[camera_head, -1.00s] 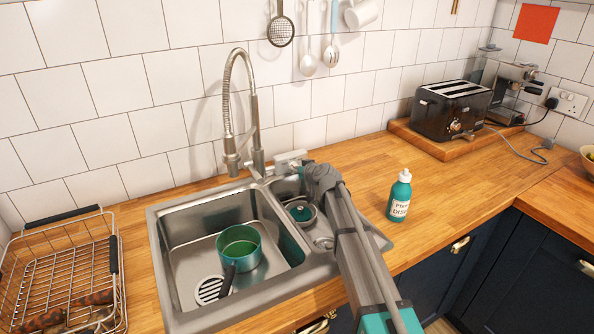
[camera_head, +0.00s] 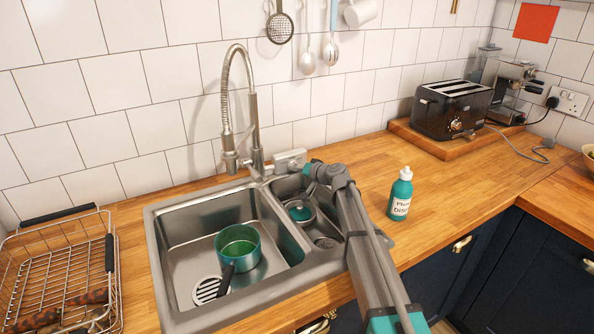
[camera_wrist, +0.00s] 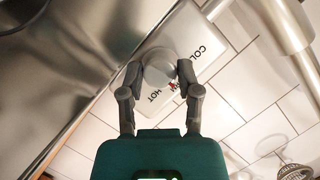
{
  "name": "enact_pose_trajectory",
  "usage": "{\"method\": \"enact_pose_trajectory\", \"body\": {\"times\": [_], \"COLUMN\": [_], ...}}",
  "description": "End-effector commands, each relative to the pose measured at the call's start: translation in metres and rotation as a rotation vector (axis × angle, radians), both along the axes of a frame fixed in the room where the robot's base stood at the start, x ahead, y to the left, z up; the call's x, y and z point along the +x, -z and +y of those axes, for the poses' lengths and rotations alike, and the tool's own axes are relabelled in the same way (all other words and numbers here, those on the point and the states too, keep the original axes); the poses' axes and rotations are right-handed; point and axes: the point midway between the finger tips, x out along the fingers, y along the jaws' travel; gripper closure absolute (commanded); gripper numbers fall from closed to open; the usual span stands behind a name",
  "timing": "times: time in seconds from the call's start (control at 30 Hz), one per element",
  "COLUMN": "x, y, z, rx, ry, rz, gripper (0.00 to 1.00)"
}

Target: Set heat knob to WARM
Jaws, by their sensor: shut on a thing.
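The heat control is a pale box (camera_head: 290,160) at the back of the sink, beside the tap. In the wrist view its white face plate (camera_wrist: 196,38) carries the words COLD and HOT, seen tilted, with a small red mark near HOT. A round pale knob (camera_wrist: 159,62) stands out from this plate. My gripper (camera_wrist: 158,72) has one finger on each side of the knob and is shut on it.
The tap (camera_head: 252,130) rises just left of the box. A soap bottle (camera_head: 400,195) stands right of my arm. The tiled wall is close behind.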

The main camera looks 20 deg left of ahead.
Motion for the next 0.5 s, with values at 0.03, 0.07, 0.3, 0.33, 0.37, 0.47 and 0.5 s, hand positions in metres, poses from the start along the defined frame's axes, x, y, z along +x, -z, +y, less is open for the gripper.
{"method": "enact_pose_trajectory", "body": {"times": [0.03, 0.07, 0.3, 0.33, 0.37, 0.47, 0.5], "x": [0.0, -0.0001, 0.0, -0.0002, -0.0001, -0.0001, -0.0001], "y": [0.0001, 0.0, -0.0001, -0.0001, -0.0002, -0.0002, -0.0001], "z": [0.0009, 0.0008, 0.0011, 0.0011, 0.0011, 0.0011, 0.001], "rx": [0.002, 0.002, 0.002, 0.002, 0.002, 0.002, 0.002], "ry": [-0.002, -0.002, -0.003, -0.003, -0.003, -0.003, -0.001], "rz": [0.003, 0.004, 0.003, 0.003, 0.003, 0.003, 0.003], "gripper": [1.0, 1.0, 1.0, 1.0, 0.54, 0.36, 0.28]}}
